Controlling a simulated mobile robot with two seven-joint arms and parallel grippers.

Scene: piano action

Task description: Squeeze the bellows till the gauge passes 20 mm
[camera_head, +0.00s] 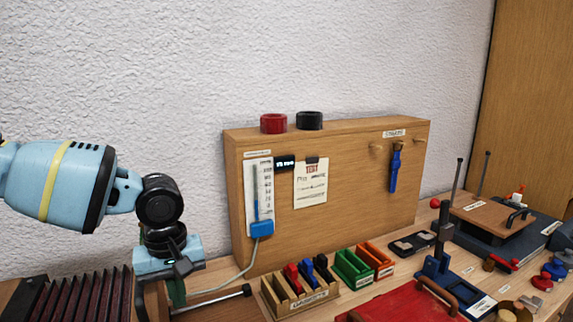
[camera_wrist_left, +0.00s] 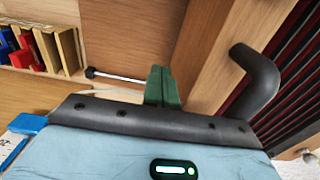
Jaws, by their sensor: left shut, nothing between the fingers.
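The bellows (camera_head: 92,300), with dark red pleats, sits at the lower left of the head view, cut by the frame edge. Its pleats also show at the right of the left wrist view (camera_wrist_left: 300,75), beside a wooden board (camera_wrist_left: 222,75). A dark curved piece (camera_wrist_left: 264,82), perhaps a handle, stands before that board. My left gripper (camera_head: 177,292) is at the bellows' right end; its green fingers (camera_wrist_left: 160,86) are shut and empty. Contact with the board cannot be told. The gauge (camera_head: 258,195) has a blue column; its scale and dark display (camera_head: 285,163) are too small to read.
A pale tube runs from the gauge's blue base (camera_head: 262,229) toward the bellows. A dark-tipped rod (camera_head: 212,302) lies right of my gripper. Wooden (camera_head: 300,300), green (camera_head: 352,267) and orange (camera_head: 376,260) bins stand before the wooden panel (camera_head: 360,210). The bench's right side is crowded.

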